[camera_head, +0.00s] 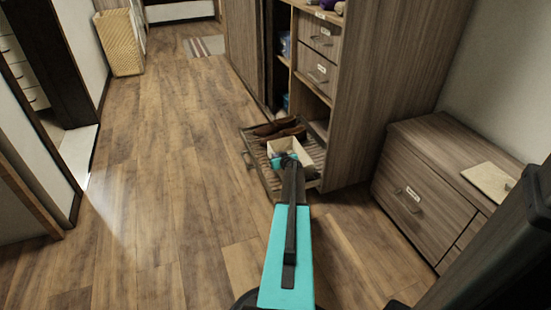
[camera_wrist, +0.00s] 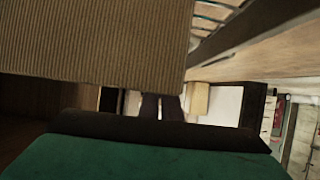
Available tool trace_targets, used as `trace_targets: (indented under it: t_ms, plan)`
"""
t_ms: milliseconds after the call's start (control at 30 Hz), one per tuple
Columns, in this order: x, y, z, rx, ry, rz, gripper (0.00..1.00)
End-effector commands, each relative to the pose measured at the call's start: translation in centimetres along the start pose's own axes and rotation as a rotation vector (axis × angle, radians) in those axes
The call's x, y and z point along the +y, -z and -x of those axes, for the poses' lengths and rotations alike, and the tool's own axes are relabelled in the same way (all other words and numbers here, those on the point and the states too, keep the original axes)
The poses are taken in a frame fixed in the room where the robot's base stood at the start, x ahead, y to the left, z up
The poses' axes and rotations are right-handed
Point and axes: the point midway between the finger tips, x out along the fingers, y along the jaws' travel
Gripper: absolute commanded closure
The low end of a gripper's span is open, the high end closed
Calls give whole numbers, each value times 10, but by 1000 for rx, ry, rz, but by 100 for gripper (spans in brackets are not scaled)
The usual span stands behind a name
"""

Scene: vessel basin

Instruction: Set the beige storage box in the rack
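The beige storage box (camera_head: 307,152) is at the far end of my arm in the head view, over or in the near part of the pulled-out slatted rack (camera_head: 259,165). Whether it rests on the slats cannot be told. My gripper (camera_head: 287,161) is at the box's near side, and my arm hides part of both. In the wrist view, a ribbed beige surface of the box (camera_wrist: 95,42) fills the upper left, very close to the camera. The fingertips are not clear, so their grip on the box cannot be told.
Brown shoes (camera_head: 280,127) lie on the rack behind the box. The tall wooden wardrobe (camera_head: 352,120) stands right of the rack, with a low drawer cabinet (camera_head: 420,190) farther right. A woven basket (camera_head: 120,45) stands at the far left. The wooden floor (camera_head: 170,170) left of the rack is clear.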

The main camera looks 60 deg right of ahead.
Motion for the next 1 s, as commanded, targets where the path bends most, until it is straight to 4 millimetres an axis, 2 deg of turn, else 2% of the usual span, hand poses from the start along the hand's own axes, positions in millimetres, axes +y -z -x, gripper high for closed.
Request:
trace_targets:
  t_ms: [200,300,333,800,1000]
  plan:
    - [0,-2,-1,1,0,1,100]
    - [0,-1,-1,0,0,1,79]
    - [0,-1,-1,0,0,1,78]
    - [0,1,0,0,1,0,78]
    - [-1,1,15,0,0,-1,78]
